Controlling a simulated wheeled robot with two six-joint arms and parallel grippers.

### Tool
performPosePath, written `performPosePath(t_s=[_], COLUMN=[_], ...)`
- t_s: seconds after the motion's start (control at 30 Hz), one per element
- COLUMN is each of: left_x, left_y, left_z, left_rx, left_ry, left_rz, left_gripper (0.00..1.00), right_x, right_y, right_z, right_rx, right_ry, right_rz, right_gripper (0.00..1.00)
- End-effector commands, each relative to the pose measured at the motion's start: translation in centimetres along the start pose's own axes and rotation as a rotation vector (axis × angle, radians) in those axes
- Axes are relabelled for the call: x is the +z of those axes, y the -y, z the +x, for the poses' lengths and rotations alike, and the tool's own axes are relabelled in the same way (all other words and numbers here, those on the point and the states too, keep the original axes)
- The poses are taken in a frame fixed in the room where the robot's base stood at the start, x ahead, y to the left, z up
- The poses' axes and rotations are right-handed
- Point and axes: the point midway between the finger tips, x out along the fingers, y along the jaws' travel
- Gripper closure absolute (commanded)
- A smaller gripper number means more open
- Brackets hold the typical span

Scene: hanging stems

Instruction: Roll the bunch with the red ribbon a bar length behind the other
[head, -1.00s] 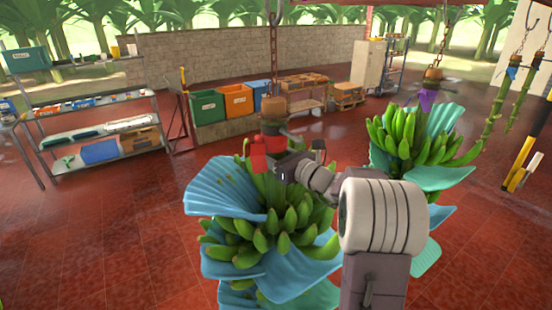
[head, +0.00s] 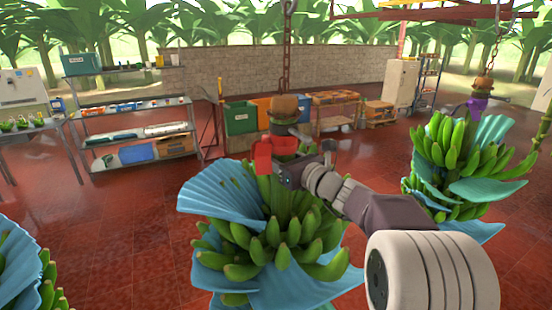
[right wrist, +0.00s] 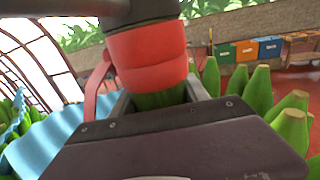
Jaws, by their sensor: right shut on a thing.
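The bunch with the red ribbon (head: 262,158) hangs upright from a chain (head: 287,60) in the middle of the head view. Its green bananas (head: 275,235) are partly wrapped in blue sheets. My right gripper (head: 290,168) is shut on its stem, close to the ribbon. The right wrist view shows the red ribbon (right wrist: 150,58) wound around the stem above the jaws. The other bunch (head: 460,150), with a purple ribbon (head: 478,103), hangs at the right, apart from the first. My left gripper is not in view.
Part of another wrapped bunch (head: 25,270) shows at the lower left. Shelves (head: 135,120) stand at the back left, coloured bins (head: 242,118) and pallets along the wall (head: 230,70). The red tiled floor between is clear.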

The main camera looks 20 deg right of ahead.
Motion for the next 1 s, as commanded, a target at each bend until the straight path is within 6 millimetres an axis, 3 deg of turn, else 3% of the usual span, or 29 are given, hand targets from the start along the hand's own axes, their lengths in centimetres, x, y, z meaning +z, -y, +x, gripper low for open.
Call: performPosePath(t_s=[0.2,0.23,0.3,0.67,1.0], left_x=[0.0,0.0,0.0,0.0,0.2], left_y=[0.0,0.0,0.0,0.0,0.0], left_z=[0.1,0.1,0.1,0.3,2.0], left_rx=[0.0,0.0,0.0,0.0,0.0], left_ry=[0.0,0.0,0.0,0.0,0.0], left_rz=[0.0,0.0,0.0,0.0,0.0], left_gripper=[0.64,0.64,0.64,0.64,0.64], right_x=[-0.6,-0.6,-0.6,-0.3,-0.4], right_y=[-0.3,-0.3,-0.3,-0.2,-0.3], right_z=[0.1,0.1,0.1,-0.6,-7.5], right_rx=[0.009,0.01,0.01,0.007,0.005], right_ry=[-0.01,-0.011,-0.01,-0.004,-0.005], right_rz=[0.003,0.003,0.003,0.001,-0.002], right_gripper=[1.0,0.42,0.27,0.27,0.27])
